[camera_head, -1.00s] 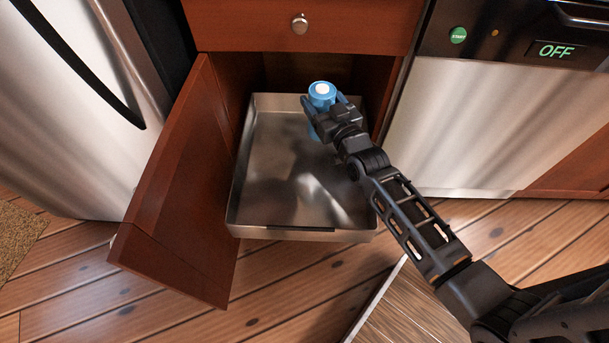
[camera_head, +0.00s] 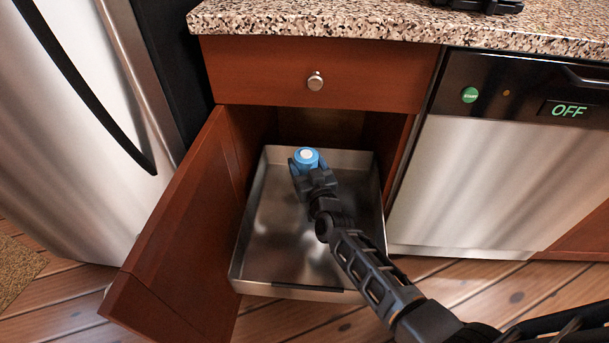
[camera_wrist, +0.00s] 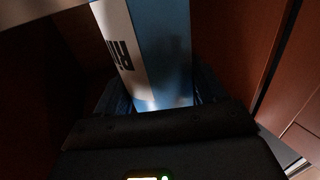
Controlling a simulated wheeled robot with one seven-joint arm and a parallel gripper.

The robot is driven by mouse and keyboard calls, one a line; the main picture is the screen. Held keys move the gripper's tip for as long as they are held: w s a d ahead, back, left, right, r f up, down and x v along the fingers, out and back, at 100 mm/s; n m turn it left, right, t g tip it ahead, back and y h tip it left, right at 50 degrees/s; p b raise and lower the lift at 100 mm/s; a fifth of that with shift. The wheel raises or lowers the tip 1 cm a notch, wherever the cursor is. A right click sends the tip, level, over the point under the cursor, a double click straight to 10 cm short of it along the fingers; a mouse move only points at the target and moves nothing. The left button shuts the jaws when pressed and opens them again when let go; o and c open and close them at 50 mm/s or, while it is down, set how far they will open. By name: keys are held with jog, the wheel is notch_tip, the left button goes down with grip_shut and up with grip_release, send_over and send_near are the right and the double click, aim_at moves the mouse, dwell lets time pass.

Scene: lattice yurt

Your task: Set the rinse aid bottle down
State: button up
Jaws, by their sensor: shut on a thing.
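The rinse aid bottle (camera_head: 306,157) is blue with a white-topped cap, and it stands out above my gripper (camera_head: 308,172) in the head view. In the wrist view the bottle (camera_wrist: 163,55) shows a white label with dark letters beside a blue side. My gripper is shut on it, with a finger on each side. The bottle is over the back part of a metal pull-out tray (camera_head: 258,262) in the open cabinet. Its base is hidden, so I cannot tell whether it touches the tray floor.
The cabinet door (camera_head: 177,236) stands open to the left of the tray. A closed drawer (camera_head: 260,76) and a granite counter (camera_head: 330,24) are above. A dishwasher (camera_head: 480,165) is on the right, a fridge (camera_head: 75,130) on the left. The tray's visible floor is bare.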

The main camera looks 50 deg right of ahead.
jog(key=shift+w+a+f, duration=0.15)
jog(key=shift+w+f, duration=0.1)
jog(key=shift+f, duration=0.15)
jog(key=shift+f+b, duration=1.35)
jog(key=shift+f, duration=0.35)
jog(key=shift+f, duration=0.1)
jog(key=shift+f, duration=0.15)
jog(key=o, duration=1.2)
jog(key=shift+r, duration=0.25)
jog(key=p+v, duration=0.2)
jog(key=v, duration=0.5)
jog(key=shift+s+a, duration=0.15)
jog(key=shift+s, duration=0.1)
